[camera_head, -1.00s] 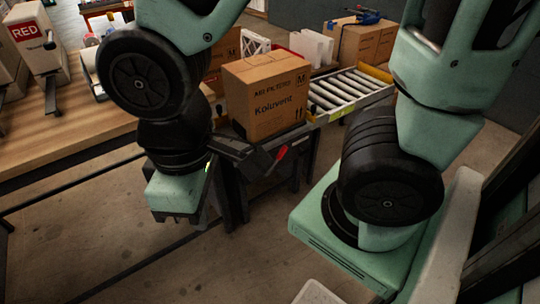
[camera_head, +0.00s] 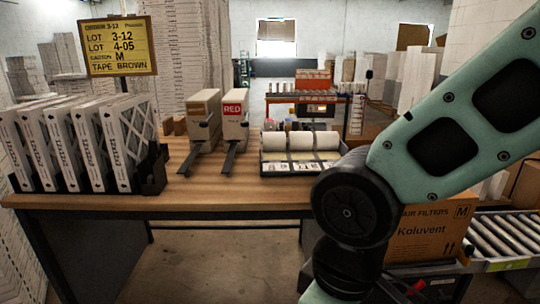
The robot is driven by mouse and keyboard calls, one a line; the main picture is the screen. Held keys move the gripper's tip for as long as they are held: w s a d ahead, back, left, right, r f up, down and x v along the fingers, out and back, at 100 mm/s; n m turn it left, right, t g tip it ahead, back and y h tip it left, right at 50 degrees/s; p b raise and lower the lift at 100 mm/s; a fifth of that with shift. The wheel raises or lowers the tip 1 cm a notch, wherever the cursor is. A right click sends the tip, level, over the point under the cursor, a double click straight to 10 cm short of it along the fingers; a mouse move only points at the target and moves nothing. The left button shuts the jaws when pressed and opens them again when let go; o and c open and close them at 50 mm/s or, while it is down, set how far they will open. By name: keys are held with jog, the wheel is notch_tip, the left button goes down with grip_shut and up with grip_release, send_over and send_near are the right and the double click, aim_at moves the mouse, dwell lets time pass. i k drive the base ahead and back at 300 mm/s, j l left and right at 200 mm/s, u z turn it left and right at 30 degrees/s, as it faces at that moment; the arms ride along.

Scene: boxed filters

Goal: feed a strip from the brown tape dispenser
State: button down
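Two tape dispensers stand side by side at the back of the wooden bench. The right one (camera_head: 235,118) has a red label reading RED. The left one (camera_head: 205,120) has a pale body and a tan-brown front, but I cannot read a label on it. Each has a dark arm reaching forward over the bench. No loose strip of tape is visible at either. My arm comes in from the right, well right of both dispensers. My gripper is below the picture's bottom edge, so its fingers are hidden.
A sign (camera_head: 118,46) reads LOT 3-12, LOT 4-05, M, TAPE BROWN. Pleated filters (camera_head: 75,145) stand in a black rack at left. A label-roll holder (camera_head: 300,150) sits right of the dispensers. A Koluvent carton (camera_head: 425,235) sits by the roller conveyor (camera_head: 505,235). The bench front is clear.

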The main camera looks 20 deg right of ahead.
aim_at(202, 124)
jog(key=i+j, duration=0.2)
jog(key=i, duration=0.4)
jog(key=i+j+u, duration=0.1)
jog(key=i, duration=0.5)
jog(key=i+j, duration=0.25)
jog(key=i, duration=0.3)
